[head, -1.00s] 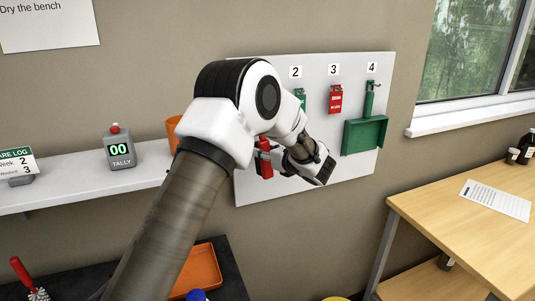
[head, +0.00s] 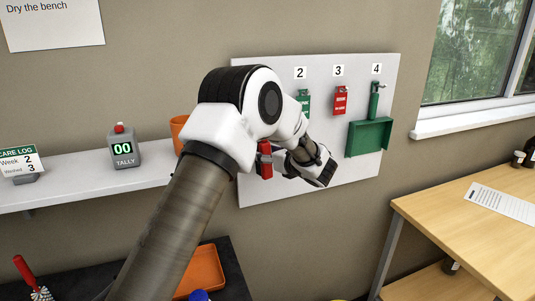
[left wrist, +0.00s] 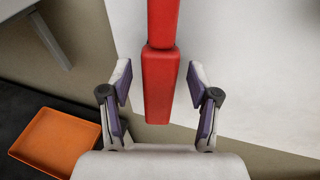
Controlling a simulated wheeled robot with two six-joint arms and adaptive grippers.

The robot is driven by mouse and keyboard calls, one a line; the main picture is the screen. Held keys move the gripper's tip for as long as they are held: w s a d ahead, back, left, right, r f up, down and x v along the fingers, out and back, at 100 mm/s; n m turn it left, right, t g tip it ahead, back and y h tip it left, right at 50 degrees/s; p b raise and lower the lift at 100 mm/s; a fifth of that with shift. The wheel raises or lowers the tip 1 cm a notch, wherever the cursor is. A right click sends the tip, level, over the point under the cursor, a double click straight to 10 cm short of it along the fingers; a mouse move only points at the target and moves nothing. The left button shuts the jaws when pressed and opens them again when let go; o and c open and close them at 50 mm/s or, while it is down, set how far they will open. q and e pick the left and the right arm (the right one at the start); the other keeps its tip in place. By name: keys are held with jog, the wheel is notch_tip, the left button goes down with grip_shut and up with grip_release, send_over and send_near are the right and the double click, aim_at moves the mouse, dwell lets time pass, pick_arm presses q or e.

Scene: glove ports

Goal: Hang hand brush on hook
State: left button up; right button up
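A red, block-like piece (head: 264,160), which looks like part of the hand brush, is upright in front of the lower left of the white board in the head view. In the left wrist view the red piece (left wrist: 160,80) runs down from the top edge between my left gripper's (left wrist: 160,88) fingers. The fingers are spread, with a gap on each side of it. In the head view my left gripper (head: 279,162) is just right of the red piece, partly hidden by my wrist. The arm covers the board's upper left, so the hook above is hidden. My right gripper is not in view.
The white board (head: 345,70) bears a green tag (head: 304,100), a red tag (head: 340,100) and a green dustpan (head: 369,137). A shelf (head: 90,190) at left holds a tally counter (head: 124,148) and an orange cup (head: 179,128). An orange tray (head: 205,272) lies below. A wooden table (head: 470,230) stands right.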

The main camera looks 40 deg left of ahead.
pick_arm(q)
jog(key=v, duration=1.2)
jog(key=shift+w, duration=0.1)
